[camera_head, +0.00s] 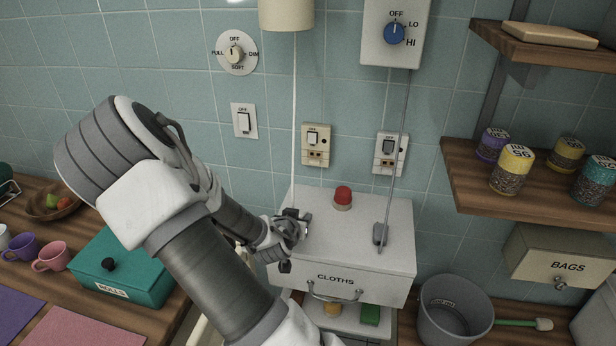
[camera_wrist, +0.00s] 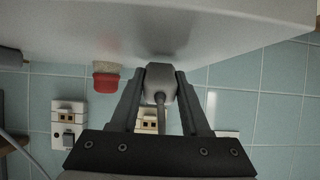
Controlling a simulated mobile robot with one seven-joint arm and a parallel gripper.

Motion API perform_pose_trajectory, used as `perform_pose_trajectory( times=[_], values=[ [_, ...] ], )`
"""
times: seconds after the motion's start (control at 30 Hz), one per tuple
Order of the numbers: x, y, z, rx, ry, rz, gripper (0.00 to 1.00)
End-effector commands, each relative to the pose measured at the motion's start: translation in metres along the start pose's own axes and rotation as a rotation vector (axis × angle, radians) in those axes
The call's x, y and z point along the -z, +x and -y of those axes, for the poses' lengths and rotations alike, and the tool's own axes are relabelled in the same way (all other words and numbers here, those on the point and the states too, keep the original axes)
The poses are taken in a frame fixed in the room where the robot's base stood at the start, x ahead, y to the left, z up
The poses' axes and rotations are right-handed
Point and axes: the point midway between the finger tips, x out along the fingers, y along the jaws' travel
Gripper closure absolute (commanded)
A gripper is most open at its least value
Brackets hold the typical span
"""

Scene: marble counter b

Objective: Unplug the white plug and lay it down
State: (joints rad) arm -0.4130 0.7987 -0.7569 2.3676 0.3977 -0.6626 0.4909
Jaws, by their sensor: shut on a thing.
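My gripper (camera_head: 296,232) is low over the left part of the white cabinet top (camera_head: 345,253) marked CLOTHS. In the wrist view, which is upside down, my gripper (camera_wrist: 160,82) is shut on the white plug (camera_wrist: 158,76), its cord running back between the fingers. The plug is out of the wall, close to the cabinet top (camera_wrist: 235,28); whether it touches is unclear. In the head view my fingers mostly hide it. Its white cord (camera_head: 294,110) hangs from the lamp shade (camera_head: 286,14). The left socket (camera_head: 315,146) is empty.
A grey plug (camera_head: 380,235) lies on the cabinet top at right, its cord rising to the blue-dial box (camera_head: 394,34). The right socket (camera_head: 390,153) is empty. A red-topped object (camera_head: 343,196) stands at the back. A teal box (camera_head: 125,268) stands left; a grey bin (camera_head: 454,312) right.

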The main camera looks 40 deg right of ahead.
Motion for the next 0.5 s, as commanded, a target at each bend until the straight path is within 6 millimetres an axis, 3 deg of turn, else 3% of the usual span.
perform_pose_trajectory(
  times=[0.27,0.3,0.5],
  values=[
    [-0.0041,0.0025,0.0,0.0,0.001,0.0,1.0],
    [-0.0037,0.0023,0.0,0.0,0.001,-0.001,0.5],
    [-0.0035,0.0021,0.0,0.0,0.0,0.0,0.19]
  ],
)
